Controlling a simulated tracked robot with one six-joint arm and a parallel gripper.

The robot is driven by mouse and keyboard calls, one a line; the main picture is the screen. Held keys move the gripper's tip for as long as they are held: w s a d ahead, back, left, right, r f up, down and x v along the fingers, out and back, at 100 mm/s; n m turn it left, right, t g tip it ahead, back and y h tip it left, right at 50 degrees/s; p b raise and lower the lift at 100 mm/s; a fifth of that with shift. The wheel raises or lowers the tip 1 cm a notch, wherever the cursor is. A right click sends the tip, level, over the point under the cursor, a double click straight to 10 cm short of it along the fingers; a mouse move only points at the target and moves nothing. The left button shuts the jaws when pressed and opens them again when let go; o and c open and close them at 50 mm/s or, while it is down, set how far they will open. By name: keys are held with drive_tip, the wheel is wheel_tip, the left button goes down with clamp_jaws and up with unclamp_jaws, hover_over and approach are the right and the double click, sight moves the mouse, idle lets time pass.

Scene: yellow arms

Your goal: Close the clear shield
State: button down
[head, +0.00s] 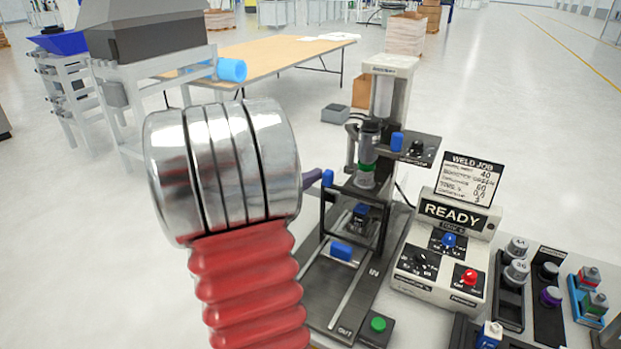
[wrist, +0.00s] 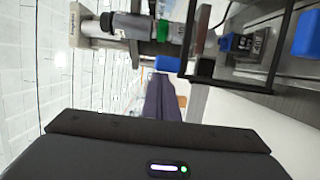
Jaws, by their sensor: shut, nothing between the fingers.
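The clear shield (head: 355,194) is a see-through panel in a black frame on the front of the weld station, below its upright column. In the wrist view its black frame (wrist: 235,86) stands at the upper right. My gripper (head: 314,178) is just left of the shield's upper corner in the head view, mostly hidden behind my wrist. In the wrist view the dark fingers of my gripper (wrist: 166,95) are together and empty, pointing at the station beside the frame. I cannot tell if they touch it.
A blue-handled slide (head: 341,251) lies on the base rails. A control box (head: 441,250) reading READY stands to the right. Holders with knobs and parts (head: 512,290) are further right. A wooden table (head: 270,60) is behind; open floor lies left of the station.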

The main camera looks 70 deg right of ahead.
drive_tip(key=w+a, duration=0.7)
drive_tip(key=a, duration=0.1)
drive_tip(key=shift+w+a+t, duration=0.3)
drive_tip(key=shift+w+a, duration=0.05)
drive_tip(key=shift+w, duration=0.05)
drive_tip(key=shift+n, duration=0.3)
idle(0.3)
